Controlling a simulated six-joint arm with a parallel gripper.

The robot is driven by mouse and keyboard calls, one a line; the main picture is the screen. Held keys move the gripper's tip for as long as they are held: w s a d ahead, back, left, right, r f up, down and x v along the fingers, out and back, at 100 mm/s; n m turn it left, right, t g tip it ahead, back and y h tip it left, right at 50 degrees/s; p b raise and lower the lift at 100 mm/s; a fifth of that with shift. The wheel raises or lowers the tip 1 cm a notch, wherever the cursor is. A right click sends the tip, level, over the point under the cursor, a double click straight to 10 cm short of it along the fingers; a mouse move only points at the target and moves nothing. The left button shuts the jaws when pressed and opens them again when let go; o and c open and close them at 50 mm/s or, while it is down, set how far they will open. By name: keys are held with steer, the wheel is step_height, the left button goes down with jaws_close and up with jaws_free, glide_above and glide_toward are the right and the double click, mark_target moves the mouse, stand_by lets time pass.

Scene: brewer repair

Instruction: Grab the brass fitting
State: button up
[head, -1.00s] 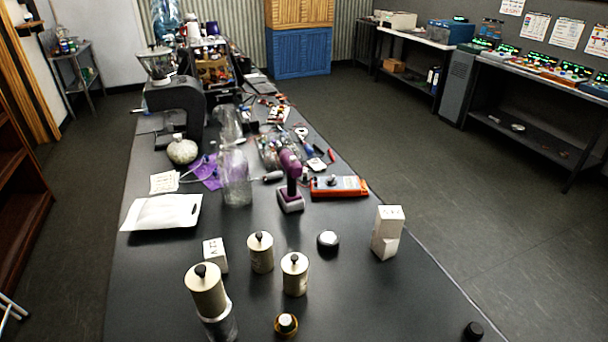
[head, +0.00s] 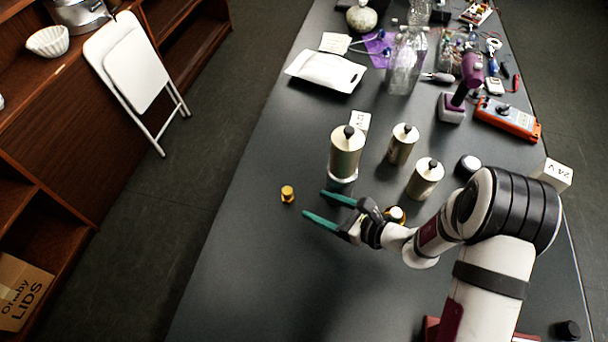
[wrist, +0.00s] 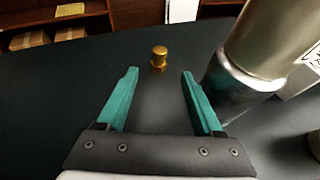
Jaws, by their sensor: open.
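The brass fitting (head: 288,194) is a small gold piece standing on the dark table, left of the cylinders in the head view. It also shows in the wrist view (wrist: 159,59), ahead of and between my fingertips. My gripper (head: 322,205) has teal fingers spread open and empty, pointing left toward the fitting with a gap still between them. In the wrist view my gripper (wrist: 160,72) frames the fitting nearly in the middle.
A tall metal cylinder (head: 346,152) with a black knob stands close by my upper finger. Two shorter canisters (head: 402,144) (head: 425,179) stand to its right. A gold-rimmed piece (head: 395,214) sits beside my wrist. The table left of and below the fitting is clear.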

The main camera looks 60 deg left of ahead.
mark_target(280, 194)
steer(key=x, duration=1.4)
steer(key=shift+s, duration=0.1)
steer(key=shift+r, duration=0.1)
jaws_close()
